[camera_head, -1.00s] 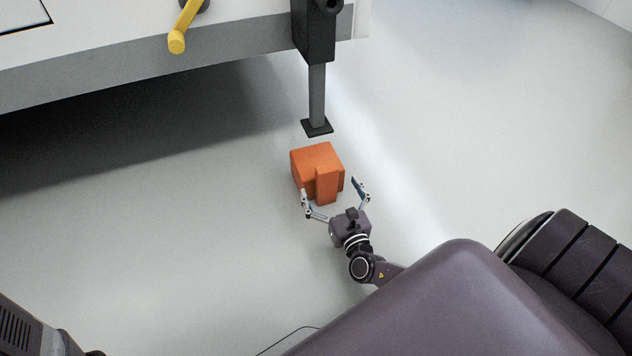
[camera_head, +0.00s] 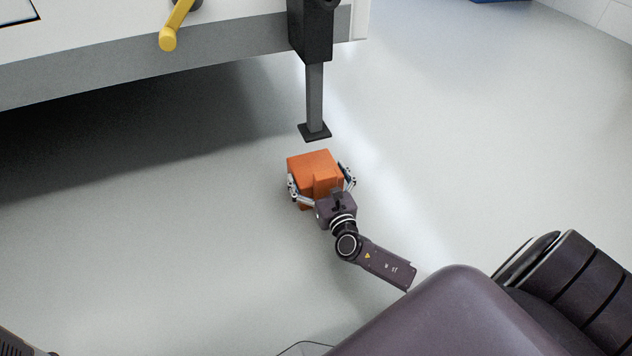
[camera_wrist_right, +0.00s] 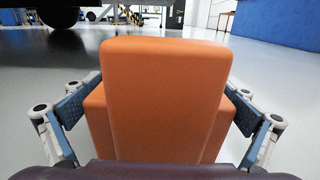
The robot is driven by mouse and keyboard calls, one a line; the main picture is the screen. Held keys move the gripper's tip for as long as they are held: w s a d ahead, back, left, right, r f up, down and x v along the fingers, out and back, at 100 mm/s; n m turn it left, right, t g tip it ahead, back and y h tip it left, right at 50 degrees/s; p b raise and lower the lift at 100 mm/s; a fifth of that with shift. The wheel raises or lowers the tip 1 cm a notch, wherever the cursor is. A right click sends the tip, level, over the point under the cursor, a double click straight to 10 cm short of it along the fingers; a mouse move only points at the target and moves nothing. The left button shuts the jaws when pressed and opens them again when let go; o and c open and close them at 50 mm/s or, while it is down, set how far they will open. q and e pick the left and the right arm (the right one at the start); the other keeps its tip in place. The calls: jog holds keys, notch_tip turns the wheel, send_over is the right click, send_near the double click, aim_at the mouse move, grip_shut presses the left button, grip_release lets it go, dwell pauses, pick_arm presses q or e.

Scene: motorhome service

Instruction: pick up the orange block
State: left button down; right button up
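The orange block (camera_head: 313,168) stands on the pale floor just in front of a grey jack leg's foot. It has a wide body with a narrower raised part facing my right gripper. My right gripper (camera_head: 320,181) is open, with one finger on each side of the block. In the right wrist view the block (camera_wrist_right: 165,95) fills the middle, between the two blue finger pads. Whether the pads touch its sides I cannot tell. My left gripper is not in view.
The jack leg (camera_head: 314,100) comes down from the motorhome's edge (camera_head: 230,62) close behind the block. A yellow handle (camera_head: 175,25) sticks out at the upper left. The floor to the right and left is clear. A blue box (camera_wrist_right: 283,25) stands far off.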

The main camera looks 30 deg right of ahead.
jog(key=c, duration=1)
jog(key=shift+c, duration=1)
jog(key=shift+r, duration=0.1)
